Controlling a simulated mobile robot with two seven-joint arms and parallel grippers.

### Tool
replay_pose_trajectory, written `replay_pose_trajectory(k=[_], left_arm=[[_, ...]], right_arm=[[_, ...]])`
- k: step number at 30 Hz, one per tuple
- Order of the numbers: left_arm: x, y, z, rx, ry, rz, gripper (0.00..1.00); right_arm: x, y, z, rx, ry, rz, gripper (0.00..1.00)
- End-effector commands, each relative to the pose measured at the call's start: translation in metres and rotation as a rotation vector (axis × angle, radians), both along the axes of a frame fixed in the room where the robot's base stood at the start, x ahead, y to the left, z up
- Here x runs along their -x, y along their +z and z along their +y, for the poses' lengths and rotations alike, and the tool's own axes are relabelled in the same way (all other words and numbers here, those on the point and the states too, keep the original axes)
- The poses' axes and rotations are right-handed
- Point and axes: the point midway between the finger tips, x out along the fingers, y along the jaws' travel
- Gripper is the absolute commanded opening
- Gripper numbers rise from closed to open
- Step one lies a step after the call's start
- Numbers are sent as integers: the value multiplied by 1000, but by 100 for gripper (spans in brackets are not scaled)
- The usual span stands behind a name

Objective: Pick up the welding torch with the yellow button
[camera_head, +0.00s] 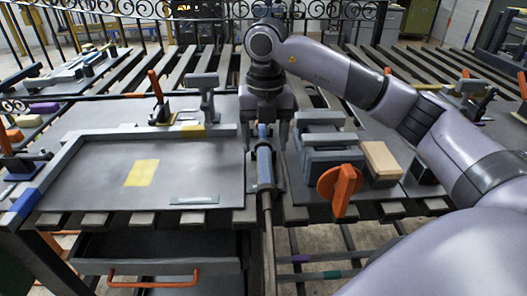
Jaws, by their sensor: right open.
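A grey-blue torch-like tool (265,168) stands at the front edge of the workbench, with a thick grey hose or cable (268,235) hanging below it. I cannot make out a yellow button on it. My right gripper (265,140) points down over the tool's upper end, with one finger on each side. It is open, and the tool's top shows between the fingers. I cannot tell whether either finger touches it. My left gripper is not in view.
A grey panel (95,190) with a yellow patch lies left. An orange-handled clamp (157,112) stands behind it. Right are a grey vise (322,145) with an orange handle (341,187) and a tan block (381,161). A drawer (160,267) is below. Scroll gate ironwork (330,12) is behind.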

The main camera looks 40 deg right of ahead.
Motion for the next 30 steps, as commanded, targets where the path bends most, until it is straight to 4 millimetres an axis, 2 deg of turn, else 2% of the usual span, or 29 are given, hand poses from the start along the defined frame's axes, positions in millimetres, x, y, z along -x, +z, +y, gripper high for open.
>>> replay_pose_trajectory(k=[5,11,19,28,29,30], left_arm=[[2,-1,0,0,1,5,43],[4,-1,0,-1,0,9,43],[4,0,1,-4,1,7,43],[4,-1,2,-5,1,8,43],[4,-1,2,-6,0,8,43],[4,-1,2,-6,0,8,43]], right_arm=[[0,-4,-5,18,-13,0,66],[-1,-25,-4,17,-12,0,66],[-2,-63,-3,16,-13,-2,66],[-3,-69,-3,16,-12,-3,66],[-3,-69,-3,16,-12,-3,59],[-3,-69,-3,16,-12,-3,46]])
